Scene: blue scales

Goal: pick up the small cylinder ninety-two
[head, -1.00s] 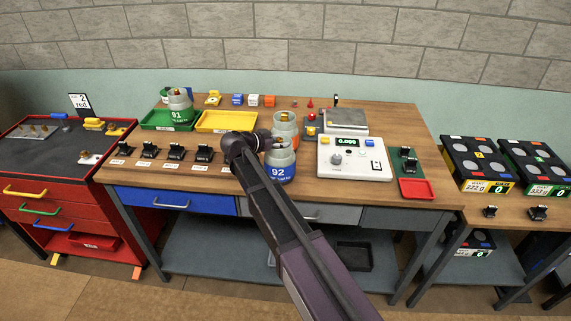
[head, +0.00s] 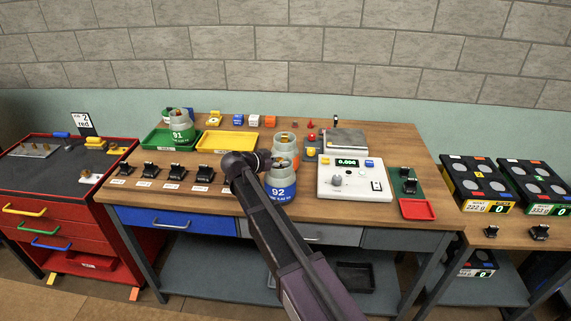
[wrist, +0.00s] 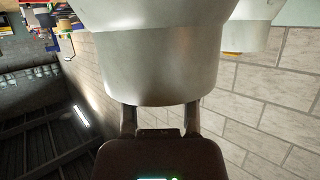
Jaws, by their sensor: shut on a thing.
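The small cylinder ninety-two (head: 281,193) has a grey-white body and a blue label marked 92. It appears upright near the table's front edge, left of the white scale. My gripper (head: 267,161) reaches its upper part from the left in the head view. In the wrist view my gripper (wrist: 160,119) has its two fingers at the end of a large pale rounded body, the cylinder (wrist: 150,75), and is shut on it. The fingertips are hidden behind it. I cannot tell whether its base touches the table.
An orange-marked cylinder (head: 285,142) stands close behind. The white scale (head: 352,187) is just right. Several black clips line the front left.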

